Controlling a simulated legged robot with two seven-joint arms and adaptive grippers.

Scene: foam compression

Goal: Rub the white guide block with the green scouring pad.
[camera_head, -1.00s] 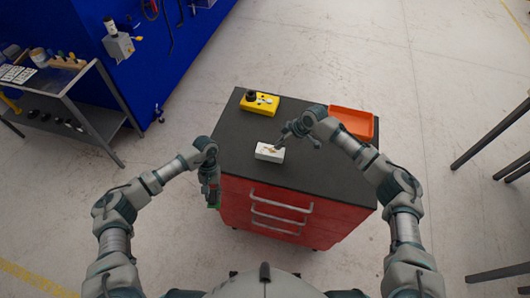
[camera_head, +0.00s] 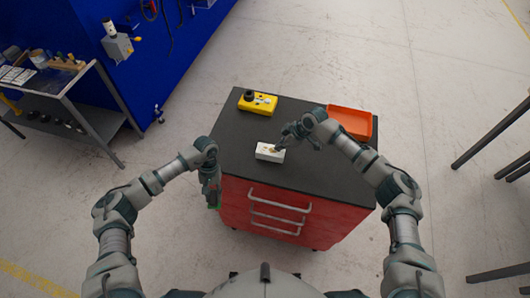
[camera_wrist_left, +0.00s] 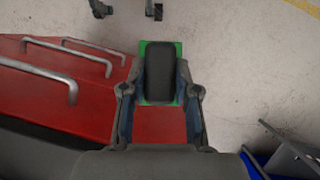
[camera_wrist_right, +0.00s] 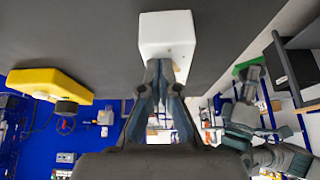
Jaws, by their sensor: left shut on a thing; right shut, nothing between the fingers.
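The white guide block (camera_head: 269,152) lies near the front edge of the dark cabinet top. My right gripper (camera_head: 280,146) is shut and empty, its fingertips at the block's right end. In the right wrist view the fingertips (camera_wrist_right: 160,66) overlap the near end of the block (camera_wrist_right: 168,30); I cannot tell whether they touch. My left gripper (camera_head: 212,192) is shut on the green scouring pad (camera_head: 218,207), left of the cabinet and below its top edge. In the left wrist view the green pad (camera_wrist_left: 146,99) shows around its black backing, between the fingers.
A yellow box with a black knob (camera_head: 259,103) stands at the back left of the cabinet top (camera_head: 240,137). An orange tray (camera_head: 351,121) is at the back right. The red drawers have protruding handles (camera_head: 274,224). The top left of the block is clear.

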